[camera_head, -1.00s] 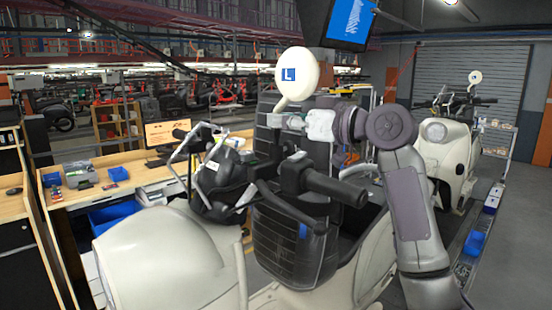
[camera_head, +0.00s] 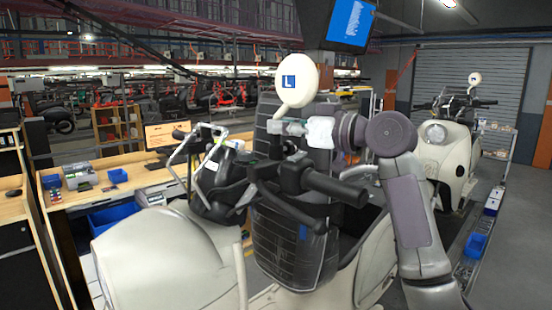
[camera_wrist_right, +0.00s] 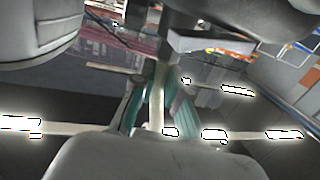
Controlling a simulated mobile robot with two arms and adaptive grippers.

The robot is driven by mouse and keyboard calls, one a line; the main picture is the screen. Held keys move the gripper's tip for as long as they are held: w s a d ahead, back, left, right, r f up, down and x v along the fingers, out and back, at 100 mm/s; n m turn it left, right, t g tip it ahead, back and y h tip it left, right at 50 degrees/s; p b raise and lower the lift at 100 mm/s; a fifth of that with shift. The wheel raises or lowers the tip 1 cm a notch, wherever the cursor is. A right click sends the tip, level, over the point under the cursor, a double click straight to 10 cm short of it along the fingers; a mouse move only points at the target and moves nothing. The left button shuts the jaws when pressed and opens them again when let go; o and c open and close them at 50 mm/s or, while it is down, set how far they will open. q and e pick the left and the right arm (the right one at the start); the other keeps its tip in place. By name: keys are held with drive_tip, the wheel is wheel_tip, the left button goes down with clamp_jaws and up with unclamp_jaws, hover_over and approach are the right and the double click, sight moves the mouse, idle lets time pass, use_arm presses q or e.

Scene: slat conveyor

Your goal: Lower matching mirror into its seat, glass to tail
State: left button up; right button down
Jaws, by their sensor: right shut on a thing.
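The mirror (camera_head: 297,80) is a round cream head with a blue "L" label on the face I see, and a short bent cream stem. My right gripper (camera_head: 290,128) is shut on the stem, and the head stands upright above it. In the wrist view the pale stem (camera_wrist_right: 157,95) runs between teal finger pads. The near scooter's dark handlebar (camera_head: 335,187) is just below the gripper. I cannot clearly make out the mirror seat or whether the stem touches it. The glass side is not visible. My left gripper is not in view.
The cream scooter front (camera_head: 155,260) fills the lower left. Another cream scooter (camera_head: 445,150) behind on the right carries a mirror (camera_head: 474,78) with a blue "N" label. A wooden workbench (camera_head: 90,195) stands left. A monitor (camera_head: 349,20) hangs above.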

drive_tip(key=c, duration=1.1)
unclamp_jaws()
drive_tip(key=shift+s, duration=0.1)
drive_tip(key=v, duration=1.2)
